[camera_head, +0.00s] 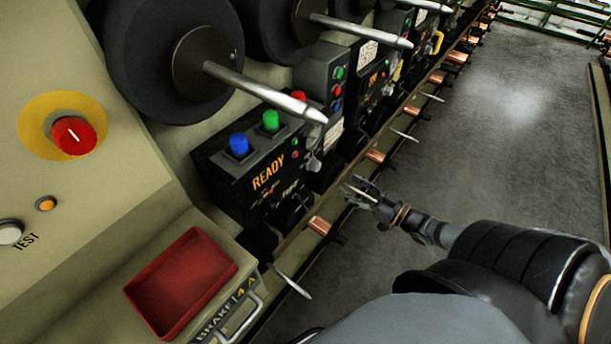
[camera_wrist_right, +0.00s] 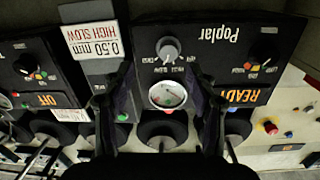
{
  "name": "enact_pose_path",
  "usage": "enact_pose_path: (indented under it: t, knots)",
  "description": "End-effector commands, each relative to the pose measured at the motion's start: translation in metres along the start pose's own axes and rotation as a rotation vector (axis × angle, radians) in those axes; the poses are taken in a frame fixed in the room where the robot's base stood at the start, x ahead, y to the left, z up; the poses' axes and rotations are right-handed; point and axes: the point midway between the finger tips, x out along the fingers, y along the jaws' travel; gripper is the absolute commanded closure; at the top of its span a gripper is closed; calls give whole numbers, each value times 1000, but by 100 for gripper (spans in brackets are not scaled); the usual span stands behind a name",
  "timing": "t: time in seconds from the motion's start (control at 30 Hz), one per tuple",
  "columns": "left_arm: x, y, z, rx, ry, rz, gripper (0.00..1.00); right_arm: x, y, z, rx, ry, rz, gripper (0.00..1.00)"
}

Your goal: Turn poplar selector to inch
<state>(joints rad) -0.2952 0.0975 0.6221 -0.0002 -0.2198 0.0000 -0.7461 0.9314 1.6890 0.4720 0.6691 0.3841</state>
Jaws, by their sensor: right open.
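In the right wrist view the black Poplar panel (camera_wrist_right: 222,52) appears upside down, with its name lettered on it. Its selector is a grey round knob (camera_wrist_right: 168,48) with small white markings around it. I cannot read the markings clearly or tell which one it points to. In the head view my right gripper (camera_head: 360,190) is beside the black box (camera_head: 222,172) with a lit READY sign. My left gripper is not in view.
A second knob (camera_wrist_right: 253,77) is on the Poplar panel. Blue (camera_head: 238,143) and green (camera_head: 270,120) lamps top the READY box. A long metal spindle (camera_head: 265,92) sticks out above it. A red tray (camera_head: 182,283) and red stop button (camera_head: 73,135) are at left. The aisle floor (camera_head: 480,140) is clear.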

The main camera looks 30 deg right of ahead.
Motion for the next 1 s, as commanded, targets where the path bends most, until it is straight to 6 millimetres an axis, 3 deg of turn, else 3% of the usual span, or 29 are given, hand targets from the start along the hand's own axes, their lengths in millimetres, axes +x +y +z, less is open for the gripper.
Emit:
enact_pose_path:
  t: [0.1, 0.27, 0.7, 1.0]
  knots:
    - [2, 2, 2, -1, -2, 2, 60, 4, -13, -13, 22, 33, -44, 42]
    - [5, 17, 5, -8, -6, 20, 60, 10, -14, -13, 22, 37, -45, 42]
    - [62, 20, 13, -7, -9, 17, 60, 93, -16, -10, 17, 38, -45, 42]
    - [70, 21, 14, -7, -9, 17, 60, 110, -17, -17, 19, 34, -42, 42]
